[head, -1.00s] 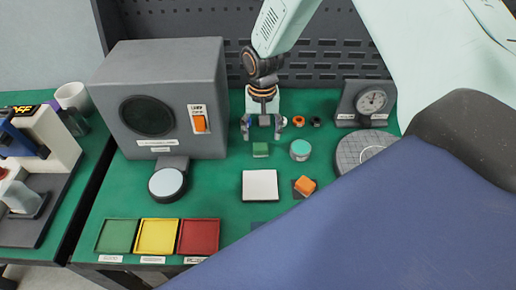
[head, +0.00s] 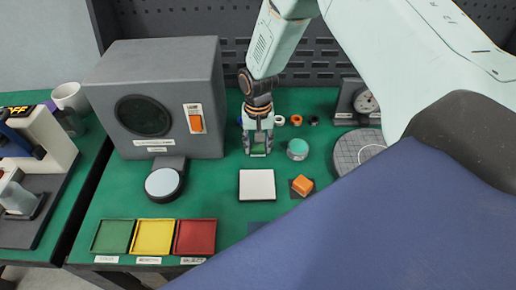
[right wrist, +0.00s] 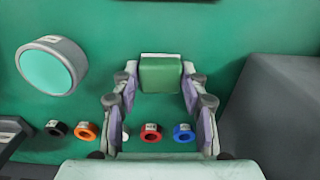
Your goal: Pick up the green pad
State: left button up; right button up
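The green pad (right wrist: 161,74) is a small green block standing on the green bench top, with a pale label strip along its far edge in the right wrist view. My right gripper (right wrist: 160,78) has its fingertips on either side of the pad, with what looks like a thin gap at each side. In the head view my right gripper (head: 258,148) reaches down over the pad from above, and its fingers partly hide the pad. My left gripper is not in view.
A teal-topped round container (head: 298,149) stands just right of the pad. Several small rings, including an orange one (right wrist: 88,131), lie near the gripper. A grey box (head: 160,95) stands to the left. A white square plate (head: 257,185) lies in front.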

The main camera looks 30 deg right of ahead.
aim_at(258, 145)
jog(key=shift+a, duration=0.1)
jog(key=c, duration=0.6)
jog(key=shift+r, duration=0.1)
notch_tip(258, 145, up, 10)
jog(key=shift+p, duration=0.45)
jog(key=shift+w, duration=0.1)
